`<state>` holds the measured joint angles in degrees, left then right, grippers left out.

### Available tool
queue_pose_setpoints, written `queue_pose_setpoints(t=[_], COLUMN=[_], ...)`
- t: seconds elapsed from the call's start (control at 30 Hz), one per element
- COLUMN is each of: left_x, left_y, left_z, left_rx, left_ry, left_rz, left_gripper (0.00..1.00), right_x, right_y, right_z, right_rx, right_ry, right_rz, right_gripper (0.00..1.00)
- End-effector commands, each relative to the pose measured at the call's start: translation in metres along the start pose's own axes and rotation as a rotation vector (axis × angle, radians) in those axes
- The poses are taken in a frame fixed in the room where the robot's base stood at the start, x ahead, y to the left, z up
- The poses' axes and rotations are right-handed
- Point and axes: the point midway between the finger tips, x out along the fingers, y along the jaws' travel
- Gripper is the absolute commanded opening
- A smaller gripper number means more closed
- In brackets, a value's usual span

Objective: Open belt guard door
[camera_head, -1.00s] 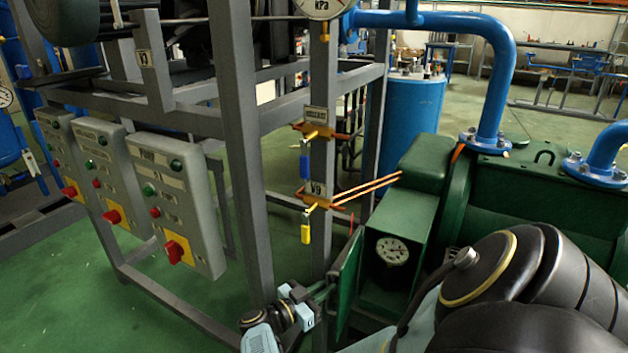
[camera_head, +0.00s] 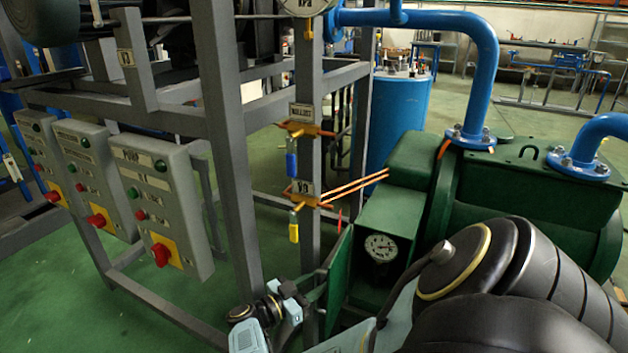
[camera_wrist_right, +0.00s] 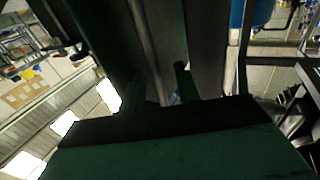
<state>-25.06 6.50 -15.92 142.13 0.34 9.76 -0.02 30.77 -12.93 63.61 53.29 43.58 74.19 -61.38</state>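The belt guard door (camera_head: 339,272) is a green panel seen nearly edge-on at the left side of the green guard housing (camera_head: 392,213). It stands swung out from the housing, and a round white gauge (camera_head: 381,247) shows in the opening. My right gripper (camera_head: 309,293) is low at the door's left side, close to its outer face. Its fingertips are small and dark there, so contact and opening are unclear. In the right wrist view a dark green surface (camera_wrist_right: 180,152) fills the bottom, very close to the camera. My left gripper is not in view.
A grey frame post (camera_head: 309,150) with orange-handled valves and hanging tags stands just left of the door. Grey control boxes (camera_head: 160,205) with red knobs are further left. Blue pipes (camera_head: 487,80) rise behind the housing. My right arm covers the lower right.

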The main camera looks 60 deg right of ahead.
Motion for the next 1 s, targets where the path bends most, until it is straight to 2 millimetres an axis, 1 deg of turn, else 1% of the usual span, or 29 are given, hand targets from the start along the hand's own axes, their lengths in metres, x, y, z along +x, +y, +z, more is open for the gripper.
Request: queue_pose_setpoints(t=[0.17, 0.27, 0.37, 0.53, 0.7, 0.83, 1.0], left_x=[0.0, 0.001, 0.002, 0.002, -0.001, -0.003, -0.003], left_y=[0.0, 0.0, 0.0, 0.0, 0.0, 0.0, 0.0], left_z=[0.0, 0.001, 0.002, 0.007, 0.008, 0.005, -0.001], left_rx=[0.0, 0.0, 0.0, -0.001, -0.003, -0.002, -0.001], left_ry=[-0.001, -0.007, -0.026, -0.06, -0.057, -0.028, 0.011], left_rz=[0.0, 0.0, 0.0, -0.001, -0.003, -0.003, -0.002], left_gripper=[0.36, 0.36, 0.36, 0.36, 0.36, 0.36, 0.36], right_x=[-0.002, -0.009, -0.024, -0.063, -0.1, -0.119, -0.132], right_y=[0.0, 0.0, 0.0, 0.0, -0.001, 0.0, 0.0], right_z=[0.001, 0.002, 0.001, 0.001, 0.002, 0.002, 0.001], right_rx=[-0.001, -0.002, -0.003, -0.002, 0.0, -0.001, 0.0], right_ry=[-0.004, -0.006, -0.007, -0.008, -0.006, -0.004, -0.002], right_rz=[-0.001, -0.002, -0.003, -0.004, -0.004, -0.002, 0.0], right_gripper=[0.33, 0.33, 0.33, 0.33, 0.33, 0.33, 0.33])
